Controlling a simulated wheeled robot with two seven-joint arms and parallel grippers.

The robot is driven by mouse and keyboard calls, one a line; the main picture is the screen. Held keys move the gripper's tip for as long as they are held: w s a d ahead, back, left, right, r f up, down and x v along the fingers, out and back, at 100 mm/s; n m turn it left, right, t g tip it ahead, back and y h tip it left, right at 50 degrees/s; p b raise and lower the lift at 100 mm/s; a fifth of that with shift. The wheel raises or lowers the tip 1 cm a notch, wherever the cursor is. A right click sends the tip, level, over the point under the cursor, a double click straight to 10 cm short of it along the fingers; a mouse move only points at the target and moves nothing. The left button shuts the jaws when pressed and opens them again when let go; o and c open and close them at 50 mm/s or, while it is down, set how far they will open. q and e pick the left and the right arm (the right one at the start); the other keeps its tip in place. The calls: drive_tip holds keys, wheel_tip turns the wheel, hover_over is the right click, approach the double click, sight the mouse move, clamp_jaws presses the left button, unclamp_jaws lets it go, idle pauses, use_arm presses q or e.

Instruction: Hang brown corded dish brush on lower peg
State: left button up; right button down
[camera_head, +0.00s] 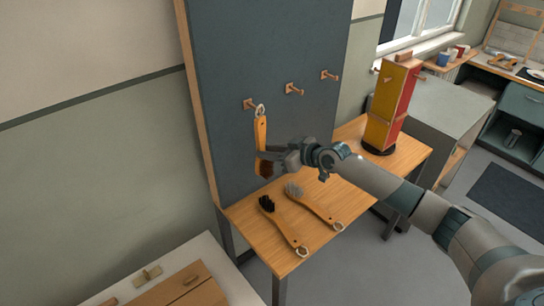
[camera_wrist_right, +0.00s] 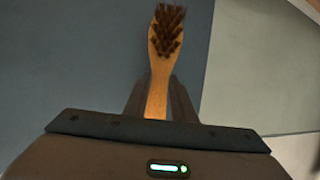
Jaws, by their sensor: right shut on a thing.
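The brown-bristled dish brush (camera_head: 261,132) hangs upright in front of the dark board, handle up and bristles down. Its pale cord loop (camera_head: 260,110) is at the tip of the nearest wooden peg (camera_head: 249,104); I cannot tell whether it is around the peg or just in front of it. My right gripper (camera_head: 264,155) is shut on the brush's lower handle, just above the bristles. In the right wrist view the handle of the brush (camera_wrist_right: 161,72) runs between the fingers, with dark brown bristles at the far end. My left gripper is not in view.
Two more pegs (camera_head: 293,89) (camera_head: 329,75) stick out farther along the board (camera_head: 240,50). A black-bristled brush (camera_head: 284,226) and a grey-bristled brush (camera_head: 315,205) lie on the wooden table (camera_head: 262,251). A red and yellow tower (camera_head: 388,110) stands at the table's far end.

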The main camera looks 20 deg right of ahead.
drive_tip(key=shift+w+a+f, duration=0.1)
drive_tip(key=shift+w+a, duration=0.1)
drive_tip(key=shift+w, duration=0.35)
drive_tip(key=shift+w+f+b, duration=0.1)
drive_tip(key=shift+f+b, duration=0.05)
drive_tip(key=shift+b, duration=0.4)
drive_tip(key=shift+w+a+b, duration=0.15)
drive_tip(key=shift+w+b, duration=0.15)
drive_tip(key=shift+b, duration=0.05)
drive_tip(key=c, duration=1.4)
unclamp_jaws()
drive_tip(key=shift+s, duration=0.15)
drive_tip(key=p+v, duration=0.3)
drive_tip(key=v, duration=0.3)
drive_tip(key=shift+s+d, duration=0.15)
drive_tip(key=shift+d, duration=0.1)
